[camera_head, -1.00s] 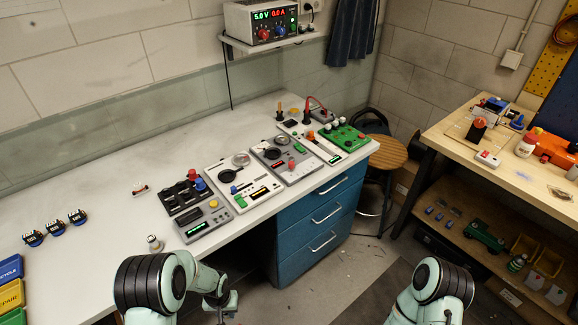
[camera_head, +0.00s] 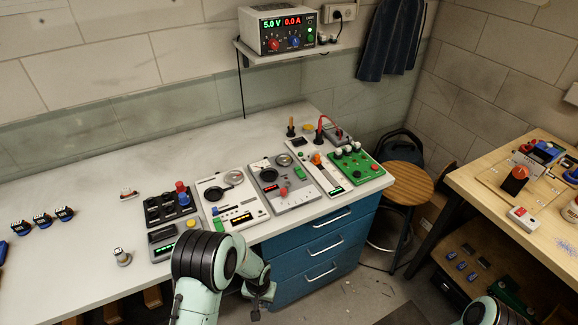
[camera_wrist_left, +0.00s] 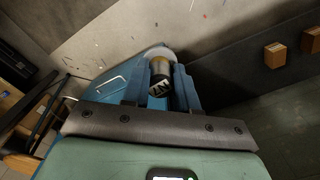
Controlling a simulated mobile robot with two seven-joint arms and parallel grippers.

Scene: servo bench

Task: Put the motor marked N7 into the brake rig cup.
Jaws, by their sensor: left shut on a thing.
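In the left wrist view my left gripper (camera_wrist_left: 161,88) is shut on a short cylindrical motor (camera_wrist_left: 160,70) with a brassy body and a dark end. Its white mark is turned on its side and looks like N7. In the head view my left gripper (camera_head: 258,296) hangs in front of the blue drawers, off the bench; the motor is hard to make out there. A white rig (camera_head: 205,188) and a grey rig (camera_head: 257,167) on the bench each have a dark round part. I cannot tell which holds the brake rig cup. My right gripper is out of view.
A grey unit (camera_head: 163,232), a black block with knobs (camera_head: 160,204) and a green board (camera_head: 360,170) stand near the rigs. A small silver cylinder (camera_head: 122,257) stands at the front left. Several blue-black pieces (camera_head: 42,220) lie far left.

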